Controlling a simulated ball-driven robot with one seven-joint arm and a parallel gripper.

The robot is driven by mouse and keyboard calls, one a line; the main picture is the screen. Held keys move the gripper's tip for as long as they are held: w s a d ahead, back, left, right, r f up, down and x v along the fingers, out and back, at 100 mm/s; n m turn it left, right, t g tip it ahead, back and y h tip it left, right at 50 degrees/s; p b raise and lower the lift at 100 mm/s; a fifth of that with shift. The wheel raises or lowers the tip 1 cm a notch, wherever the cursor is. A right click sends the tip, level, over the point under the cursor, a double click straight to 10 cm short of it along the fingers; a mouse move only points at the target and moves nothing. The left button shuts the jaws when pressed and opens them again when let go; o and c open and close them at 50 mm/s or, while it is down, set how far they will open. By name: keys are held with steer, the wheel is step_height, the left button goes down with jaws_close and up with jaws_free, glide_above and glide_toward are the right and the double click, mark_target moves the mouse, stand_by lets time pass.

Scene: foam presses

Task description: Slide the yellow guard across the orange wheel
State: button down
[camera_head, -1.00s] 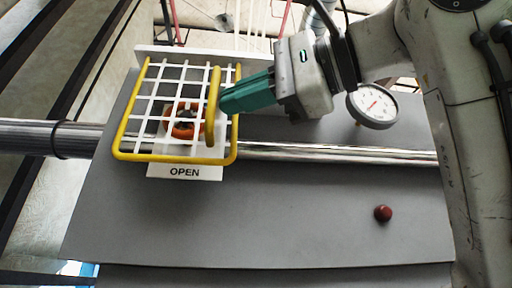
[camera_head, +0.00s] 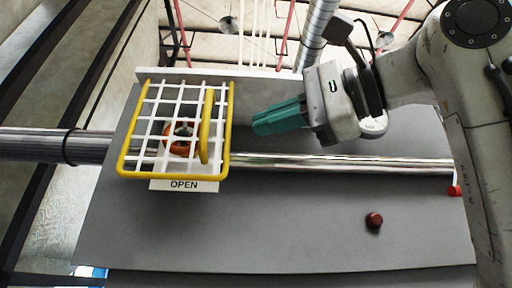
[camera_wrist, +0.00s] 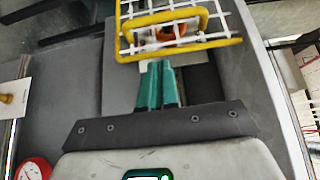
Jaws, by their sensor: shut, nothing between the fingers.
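The yellow guard (camera_head: 229,130), a yellow frame with a white grid and an upright yellow handle (camera_head: 204,127), is in front of the orange wheel (camera_head: 168,140). The wheel shows through the grid. In the wrist view the guard (camera_wrist: 189,45) and part of the orange wheel (camera_wrist: 171,31) are at the top. My gripper (camera_head: 254,124) has teal fingers, shut and empty, to the right of the guard and apart from it. In the wrist view the fingertips (camera_wrist: 158,64) point towards the guard's lower edge.
A shiny horizontal pipe (camera_head: 340,164) crosses the grey panel (camera_head: 270,225). An "OPEN" label (camera_head: 184,185) is under the guard. A dark red knob (camera_head: 374,220) sits at lower right. A red dial (camera_wrist: 34,169) shows at lower left in the wrist view.

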steer(key=b+v, duration=0.2)
steer(key=v, duration=0.6)
steer(key=shift+r, duration=0.1)
stand_by(0.5)
